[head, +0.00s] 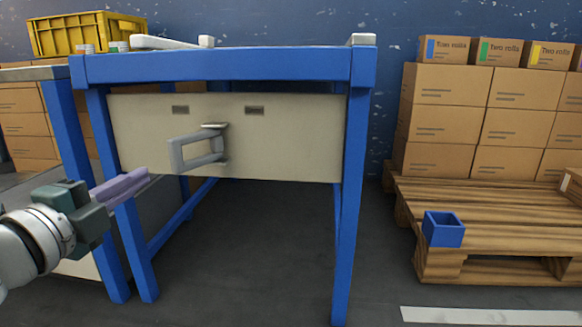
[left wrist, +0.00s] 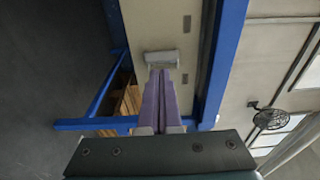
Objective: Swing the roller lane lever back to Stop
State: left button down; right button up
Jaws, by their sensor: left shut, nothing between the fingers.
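The lever is a grey loop-shaped handle (head: 198,150) on the cream front panel (head: 290,150) of a blue-framed table. Any writing on the plates is too small to read. My left gripper (head: 150,182) has purple fingers, shut and empty, pointing at the panel just left of and below the loop. In the left wrist view the handle (left wrist: 162,58) shows just beyond the fingertips (left wrist: 159,72); contact cannot be told. My right gripper is not in view.
The blue table legs (head: 346,240) frame open floor under the panel. A yellow crate (head: 85,33) stands at the back left. A wooden pallet (head: 490,210) with stacked cartons (head: 440,125) and a small blue bin (head: 443,231) is on the right.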

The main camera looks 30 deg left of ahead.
pick_arm(q)
jog(key=s+d+r+n+g+y+p, duration=0.1)
jog(key=s+r+n+g+y+p, duration=0.3)
jog(key=r+p, duration=1.2)
jog(key=s+d+r+n+g+h+p, duration=0.15)
jog(key=r+n+p, duration=0.55)
jog(key=r+p, duration=0.9)
jog(key=s+d+r+n+g+h+p, duration=0.1)
jog(key=s+d+r+g+h+p, duration=0.25)
jog(key=d+r+p, duration=0.7)
jog(key=s+d+r+g+h+p, duration=0.25)
jog(key=s+r+p, duration=0.4)
jog(key=p, duration=0.85)
jog(key=s+d+r+n+g+h+p, duration=0.1)
jog(key=s+d+r+g+h+p, duration=0.15)
jog(key=d+r+p, duration=0.7)
jog(key=a+r+y+p, duration=0.1)
jog(key=a+r+p, duration=0.2)
jog(key=r+p, duration=3.3)
jog(key=p, duration=0.2)
jog(key=shift+s+a+p, duration=0.15)
jog(key=shift+p, duration=0.2)
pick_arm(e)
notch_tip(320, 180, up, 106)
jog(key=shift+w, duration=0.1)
